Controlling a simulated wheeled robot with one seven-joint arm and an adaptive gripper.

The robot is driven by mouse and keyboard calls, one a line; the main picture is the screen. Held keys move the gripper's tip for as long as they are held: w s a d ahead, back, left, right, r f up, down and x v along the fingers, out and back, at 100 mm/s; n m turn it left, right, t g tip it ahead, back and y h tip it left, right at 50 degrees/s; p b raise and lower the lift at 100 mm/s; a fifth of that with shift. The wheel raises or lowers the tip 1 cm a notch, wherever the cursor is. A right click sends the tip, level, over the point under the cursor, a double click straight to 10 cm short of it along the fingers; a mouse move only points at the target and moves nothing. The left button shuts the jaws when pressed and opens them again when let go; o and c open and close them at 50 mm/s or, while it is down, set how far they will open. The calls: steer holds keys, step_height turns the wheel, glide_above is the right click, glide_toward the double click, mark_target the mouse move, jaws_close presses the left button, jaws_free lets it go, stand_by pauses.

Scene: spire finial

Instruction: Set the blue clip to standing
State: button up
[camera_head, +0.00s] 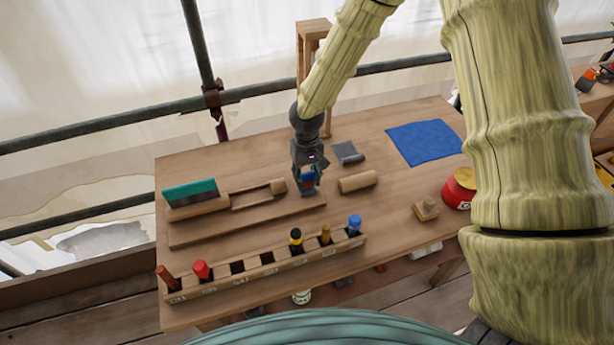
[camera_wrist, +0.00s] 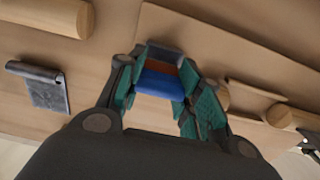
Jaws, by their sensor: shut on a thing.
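The wooden board (camera_head: 190,238) carries a teal-topped block (camera_head: 190,192) and a round spindle. A slotted rack (camera_head: 215,287) with several tools lies in front.

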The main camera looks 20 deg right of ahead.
steer(key=shift+s+f+b, duration=0.15)
steer(key=shift+f+b, duration=0.05)
steer(key=shift+b, duration=0.4)
steer(key=shift+s+r+t+b, duration=0.1)
steer(key=shift+s+t+b, duration=0.05)
steer(key=shift+t+b, duration=0.4)
steer(key=o, duration=1.1)
steer(key=shift+d, duration=0.1)
steer(key=shift+o, duration=0.2)
steer(key=shift+r, duration=0.1)
steer(key=shift+r, duration=0.55)
step_height(320, 180, up, 11)
steer(key=s, duration=0.1)
